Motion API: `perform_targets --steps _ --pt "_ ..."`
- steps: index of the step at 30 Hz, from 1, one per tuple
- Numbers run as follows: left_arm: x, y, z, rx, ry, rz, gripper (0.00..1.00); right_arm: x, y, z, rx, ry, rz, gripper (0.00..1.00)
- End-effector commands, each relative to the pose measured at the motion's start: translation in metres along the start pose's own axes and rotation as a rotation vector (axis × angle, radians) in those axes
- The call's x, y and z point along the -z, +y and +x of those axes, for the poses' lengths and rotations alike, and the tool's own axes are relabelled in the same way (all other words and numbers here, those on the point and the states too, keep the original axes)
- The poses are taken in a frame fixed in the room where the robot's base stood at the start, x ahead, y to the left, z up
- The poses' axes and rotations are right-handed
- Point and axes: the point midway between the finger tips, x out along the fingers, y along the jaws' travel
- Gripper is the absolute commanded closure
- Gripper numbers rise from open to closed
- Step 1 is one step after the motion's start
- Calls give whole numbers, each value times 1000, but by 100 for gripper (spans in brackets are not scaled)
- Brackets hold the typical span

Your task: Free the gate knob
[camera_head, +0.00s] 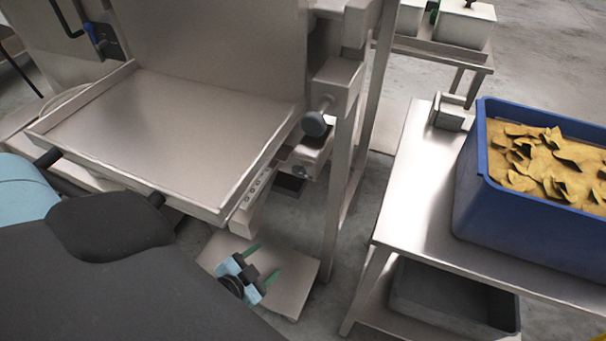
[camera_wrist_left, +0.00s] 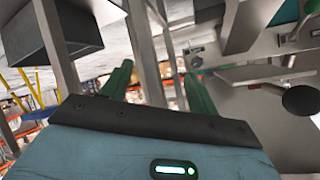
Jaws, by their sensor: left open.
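The gate knob (camera_head: 314,123) is a dark round knob on a short steel stem at the side of the steel frame, right of the weigher's tray. A dark round knob (camera_wrist_left: 300,99) also shows at the right edge of the left wrist view, apparently the same one. My left gripper (camera_head: 264,263), with green fingers, is open and empty. It is low, below and left of the knob and clear of it. Its two fingers (camera_wrist_left: 158,78) stand apart in the left wrist view with nothing between them. My right gripper is not in view.
A steel tray (camera_head: 165,125) with a raised rim fills the upper left. Frame posts (camera_head: 343,180) stand right of the knob. A steel table (camera_head: 415,200) at right bears a blue crate (camera_head: 520,228) of yellow-brown pieces. A dark bin (camera_head: 440,300) sits below. Floor shows between.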

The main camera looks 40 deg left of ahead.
Motion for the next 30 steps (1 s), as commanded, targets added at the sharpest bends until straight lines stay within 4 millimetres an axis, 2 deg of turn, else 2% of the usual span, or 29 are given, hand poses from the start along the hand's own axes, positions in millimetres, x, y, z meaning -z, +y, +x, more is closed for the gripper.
perform_targets --steps 1,6,12,15,21,30 --pt "-5 -4 23 30 25 24 40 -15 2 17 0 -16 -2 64" --pt "7 -33 77 136 110 104 40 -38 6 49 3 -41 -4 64" --pt "20 -64 130 258 190 186 40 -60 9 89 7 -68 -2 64" --pt "25 -78 150 312 219 220 40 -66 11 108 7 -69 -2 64" --pt "34 -98 177 393 260 267 40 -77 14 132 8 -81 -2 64" --pt "42 -110 188 441 281 293 40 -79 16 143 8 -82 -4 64"
